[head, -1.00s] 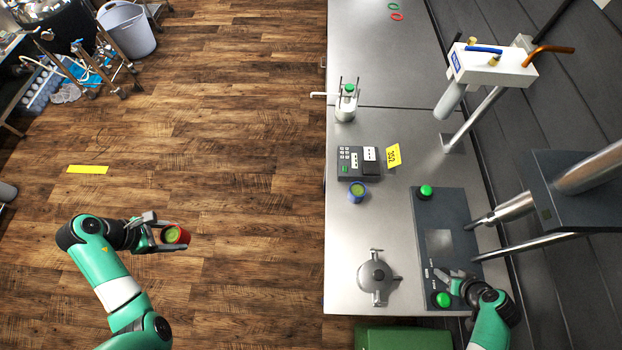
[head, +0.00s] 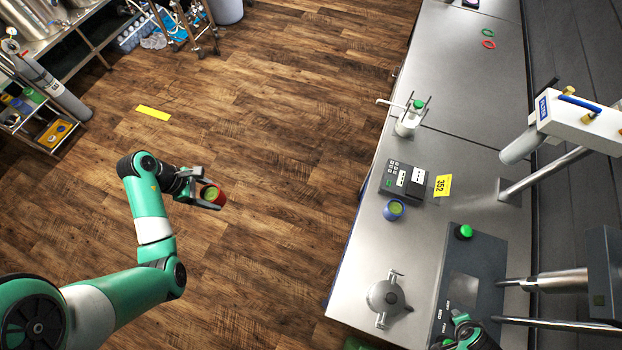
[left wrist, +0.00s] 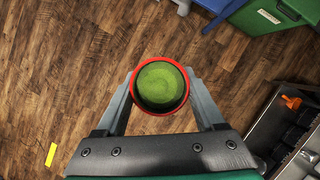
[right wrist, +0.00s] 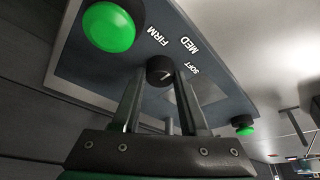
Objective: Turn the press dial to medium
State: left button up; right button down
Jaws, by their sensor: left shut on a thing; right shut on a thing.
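The press dial (right wrist: 160,70) is a small black knob on the dark press panel (right wrist: 215,95), beside the white labels FIRM, MED and SOFT. My right gripper (right wrist: 160,77) is shut on the dial in the right wrist view. A small pale mark shows on the knob, but I cannot tell which label it points to. In the head view my right gripper (head: 460,320) is at the bottom edge and the dial is hidden. My left gripper (head: 212,196) is shut on a red cup with green contents (left wrist: 160,86), held above the floor.
A large green button (right wrist: 108,27) sits close to the dial; another (head: 464,232) is farther along the panel. The wooden floor is open in the middle.

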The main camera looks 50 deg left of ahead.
pick_arm(q)
jog(key=shift+f, duration=0.1)
pick_arm(e)
jog(key=shift+m, duration=0.3)
jog(key=shift+c, duration=2.2)
grip_release()
jog(key=shift+r, duration=0.1)
